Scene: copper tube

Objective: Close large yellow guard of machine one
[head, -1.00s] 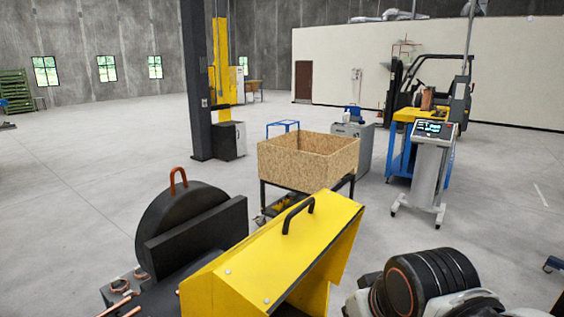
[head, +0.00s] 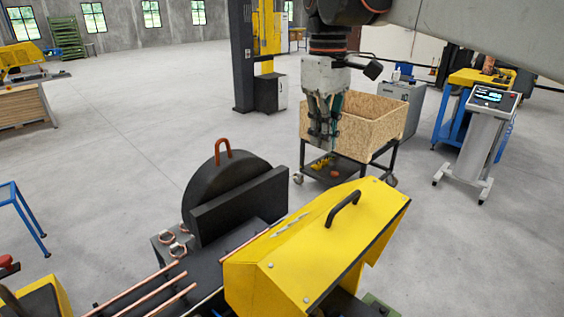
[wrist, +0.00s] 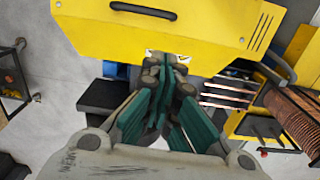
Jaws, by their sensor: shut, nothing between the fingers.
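The large yellow guard (head: 318,245) of the machine is at the lower middle of the head view. Its broad panel slopes, and a black handle (head: 343,208) stands on it. In the wrist view the guard (wrist: 215,28) fills the top, with the handle (wrist: 143,11) near the upper edge. My gripper (head: 324,143) hangs pointing down beyond the guard in the head view, apart from the handle. Its fingers (wrist: 168,64) are shut with nothing between them. I cannot tell how far the guard is swung.
Copper tubes (head: 150,290) lie left of the guard, beside a dark round disc (head: 222,185) and its black plate. A chipboard bin (head: 385,118) on a wheeled frame stands behind my gripper. A control console (head: 488,125) stands at right. Open floor lies at left.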

